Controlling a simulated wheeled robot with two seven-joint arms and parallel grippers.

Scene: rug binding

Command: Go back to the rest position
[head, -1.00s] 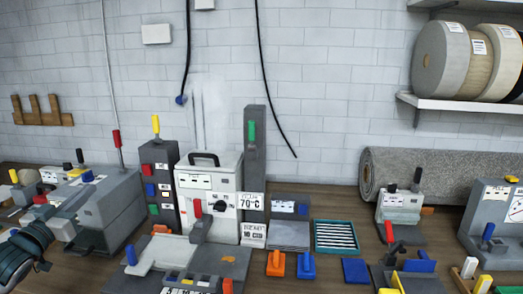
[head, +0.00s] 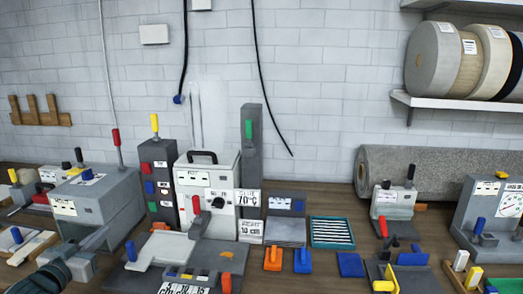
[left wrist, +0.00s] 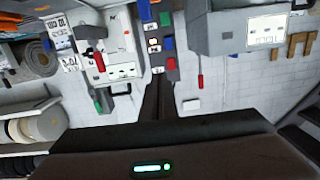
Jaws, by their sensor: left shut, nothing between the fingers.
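My left gripper (head: 96,239) reaches in from the lower left corner of the head view, in front of the large grey machine (head: 92,205). Its fingers are shut with nothing between them. In the left wrist view the shut dark fingers (left wrist: 158,95) point towards the bench equipment, and that picture is upside down. My right gripper is not in view.
The white 70 °C unit (head: 207,190) and dark button column (head: 158,180) stand mid-bench. In front are a grey fixture (head: 205,258), orange block (head: 272,259) and blue blocks. A rolled grey rug (head: 430,172) lies at the back right.

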